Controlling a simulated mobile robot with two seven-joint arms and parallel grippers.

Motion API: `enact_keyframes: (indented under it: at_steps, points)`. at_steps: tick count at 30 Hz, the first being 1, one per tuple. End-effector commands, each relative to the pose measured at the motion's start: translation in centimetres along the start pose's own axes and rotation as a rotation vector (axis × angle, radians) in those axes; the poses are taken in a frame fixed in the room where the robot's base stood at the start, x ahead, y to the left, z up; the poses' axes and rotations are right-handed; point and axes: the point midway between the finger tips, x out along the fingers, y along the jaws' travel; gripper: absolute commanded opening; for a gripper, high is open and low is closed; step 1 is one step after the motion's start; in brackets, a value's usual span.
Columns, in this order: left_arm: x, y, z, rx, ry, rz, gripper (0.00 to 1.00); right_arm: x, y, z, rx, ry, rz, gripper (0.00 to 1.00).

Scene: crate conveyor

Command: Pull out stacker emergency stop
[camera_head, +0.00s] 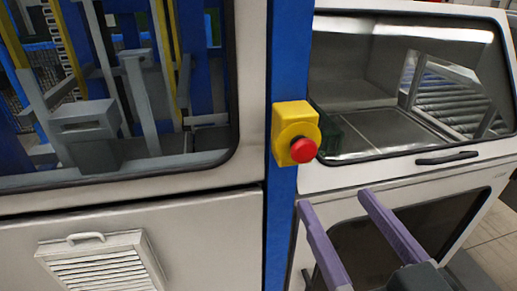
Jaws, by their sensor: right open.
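The emergency stop is a red round button (303,151) on a yellow box (291,118). It is fixed to a blue upright post (283,215) between two machine housings, near the middle of the head view. I cannot tell whether the button is pressed in or out. My right gripper (332,198) is below and to the right of the button, apart from it. Its two purple fingers are spread wide and hold nothing. My left gripper is not in view.
A white housing with a large window (150,80) and a vented panel (105,262) stands on the left. Another housing on the right has a window, a dark handle (447,158) and rollers (450,100) behind the glass. Tiled floor shows at the right edge.

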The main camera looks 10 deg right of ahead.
Motion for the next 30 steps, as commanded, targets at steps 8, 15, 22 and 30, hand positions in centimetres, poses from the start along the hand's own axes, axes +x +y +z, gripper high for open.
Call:
enact_keyframes:
  at_steps: [8,15,22,30]
  points:
    - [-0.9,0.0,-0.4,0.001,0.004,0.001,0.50,3.9,0.0,-0.5,0.000,0.010,0.002,0.78]
    - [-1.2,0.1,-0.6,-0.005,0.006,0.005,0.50,7.9,0.0,-0.4,0.000,0.008,0.001,0.78]
    - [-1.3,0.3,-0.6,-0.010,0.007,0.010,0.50,9.6,0.0,-0.3,0.000,0.005,0.001,0.78]
    - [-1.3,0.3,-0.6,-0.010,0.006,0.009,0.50,9.8,0.0,-0.3,0.000,0.005,0.001,0.78]
